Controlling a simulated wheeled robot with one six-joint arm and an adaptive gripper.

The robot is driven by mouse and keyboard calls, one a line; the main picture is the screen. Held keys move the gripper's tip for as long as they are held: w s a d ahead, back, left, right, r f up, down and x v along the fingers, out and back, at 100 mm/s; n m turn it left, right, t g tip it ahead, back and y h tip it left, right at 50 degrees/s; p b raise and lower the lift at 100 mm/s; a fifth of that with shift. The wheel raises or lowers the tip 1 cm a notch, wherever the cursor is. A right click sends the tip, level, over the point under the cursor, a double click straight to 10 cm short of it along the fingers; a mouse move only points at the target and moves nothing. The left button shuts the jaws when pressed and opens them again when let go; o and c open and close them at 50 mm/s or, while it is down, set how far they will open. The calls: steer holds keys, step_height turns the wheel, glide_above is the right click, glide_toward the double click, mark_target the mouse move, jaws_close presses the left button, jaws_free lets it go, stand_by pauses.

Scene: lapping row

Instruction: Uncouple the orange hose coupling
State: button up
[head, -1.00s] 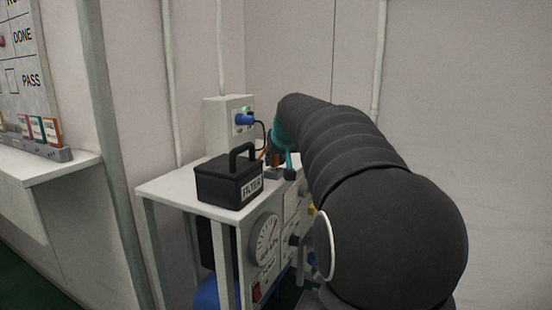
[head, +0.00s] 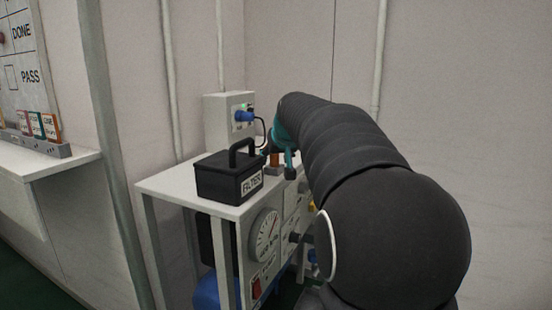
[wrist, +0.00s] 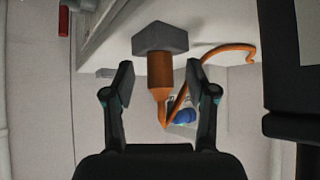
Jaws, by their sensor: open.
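The orange hose coupling (wrist: 160,72) shows in the wrist view, joined to a grey hexagonal block (wrist: 160,38). Its orange hose (wrist: 228,47) bends away and curves to the right. My gripper (wrist: 162,88) is open, one finger on each side of the coupling, with visible gaps between fingers and coupling. In the head view a small part of the coupling (head: 274,159) shows on the white bench, and my arm hides much of that area.
A black FILTER box (head: 226,180) with a handle stands on the white bench (head: 165,186) close to my gripper. Behind it is a grey box with a blue plug (head: 244,116) and a cable. A gauge (head: 265,232) is on the bench front.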

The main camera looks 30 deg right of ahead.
steer(key=v, duration=1.1)
steer(key=shift+s+r, duration=0.25)
steer(key=shift+a, duration=0.1)
steer(key=s+a+f+m+g+p, duration=0.1)
steer(key=s+a+f+g+p, duration=0.2)
steer(key=s+f, duration=0.7)
steer(key=s+a+f+n+y+p, duration=0.1)
steer(key=s+a+f+p, duration=0.1)
steer(key=s+a, duration=0.5)
steer(key=s+a+f+n+p, duration=0.2)
steer(key=s+a+p, duration=0.3)
steer(key=s, duration=0.5)
steer(key=shift+s+a+f+g+y, duration=0.35)
steer(key=shift+a+f, duration=0.4)
steer(key=shift+a, duration=0.35)
